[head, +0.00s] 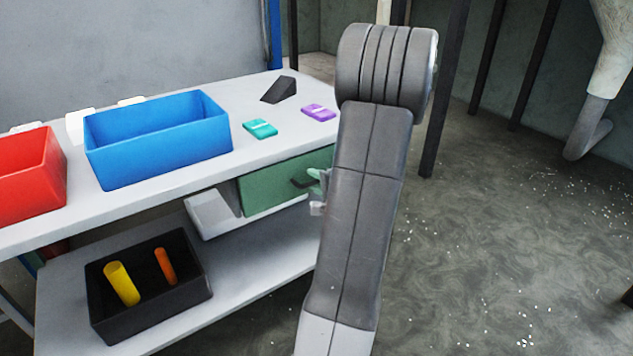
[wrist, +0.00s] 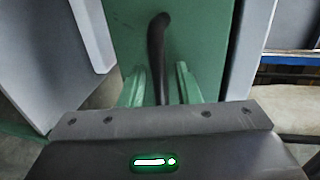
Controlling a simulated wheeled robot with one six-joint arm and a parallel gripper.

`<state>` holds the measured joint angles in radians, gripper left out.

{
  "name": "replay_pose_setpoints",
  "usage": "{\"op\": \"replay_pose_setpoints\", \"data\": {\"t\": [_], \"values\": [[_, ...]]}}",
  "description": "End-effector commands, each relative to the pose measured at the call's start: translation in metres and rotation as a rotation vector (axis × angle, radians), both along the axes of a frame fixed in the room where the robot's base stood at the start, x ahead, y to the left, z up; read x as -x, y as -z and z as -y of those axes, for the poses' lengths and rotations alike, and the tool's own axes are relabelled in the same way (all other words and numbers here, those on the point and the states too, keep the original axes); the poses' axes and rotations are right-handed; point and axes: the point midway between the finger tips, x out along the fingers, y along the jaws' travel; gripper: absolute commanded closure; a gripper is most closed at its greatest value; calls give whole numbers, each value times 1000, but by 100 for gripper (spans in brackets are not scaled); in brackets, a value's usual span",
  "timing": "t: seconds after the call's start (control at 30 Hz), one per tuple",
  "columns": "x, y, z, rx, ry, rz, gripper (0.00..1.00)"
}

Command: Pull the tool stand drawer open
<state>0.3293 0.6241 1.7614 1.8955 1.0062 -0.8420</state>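The tool stand drawer has a green front (head: 268,190) under the right end of the table top, and it fills the middle of the wrist view (wrist: 200,45). Its dark bar handle (head: 300,183) stands out from the front; in the wrist view the handle (wrist: 157,45) runs down between my fingers. My gripper (head: 318,187) is at the handle, partly hidden behind my arm in the head view. In the wrist view the two green fingertips of my gripper (wrist: 158,82) are spread, one on each side of the handle, with gaps visible.
On the table top (head: 250,95) are a blue bin (head: 160,155), a red bin (head: 30,190), a teal item (head: 260,128), a purple item (head: 318,112) and a black wedge (head: 279,89). A black box (head: 150,310) sits on the lower shelf. Floor (head: 500,240) to the right is open.

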Motion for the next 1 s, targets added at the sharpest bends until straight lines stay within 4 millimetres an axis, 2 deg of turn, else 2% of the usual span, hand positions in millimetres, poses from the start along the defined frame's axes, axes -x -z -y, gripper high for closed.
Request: {"op": "replay_pose_setpoints", "data": {"t": [0.03, 0.2, 0.47, 0.63, 0.77, 1.0], "values": [[0, 0, 0, 0, 0, 0, 70], [0, 0, 0, 0, 0, 0, 100], [2, 0, 1, 1, 0, 1, 100], [15, 3, 11, 1, 3, 1, 100], [35, 4, 27, 2, 4, 2, 100], [90, 5, 66, 3, 7, 2, 100]]}}
